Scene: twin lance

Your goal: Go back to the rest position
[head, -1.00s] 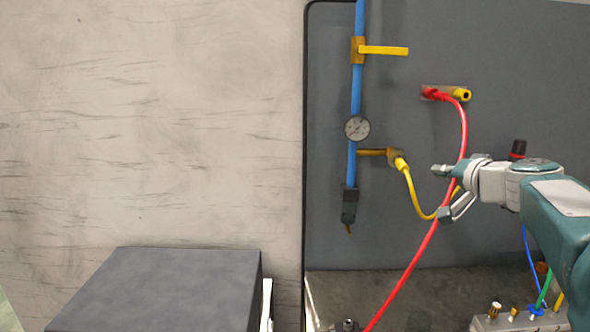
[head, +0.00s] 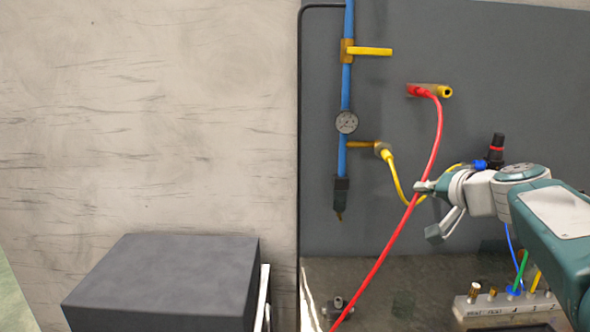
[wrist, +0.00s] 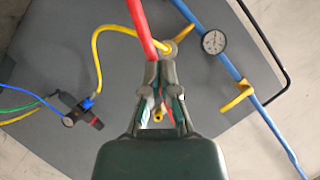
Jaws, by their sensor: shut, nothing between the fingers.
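My gripper (head: 425,187) is in front of the dark grey panel, right of the blue pipe. In the wrist view its fingers (wrist: 160,70) are together, with nothing held between them. The red hose (head: 409,205) passes close by the fingertips in the head view and appears just past them in the wrist view (wrist: 139,25). I cannot tell whether the gripper touches it.
The blue pipe (head: 347,90) carries a gauge (head: 346,122) and a yellow handle (head: 372,51). A yellow hose (head: 392,178) curves near my gripper. A socket block (head: 505,305) sits low right. A dark box (head: 165,275) stands lower left. The pale wall area is clear.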

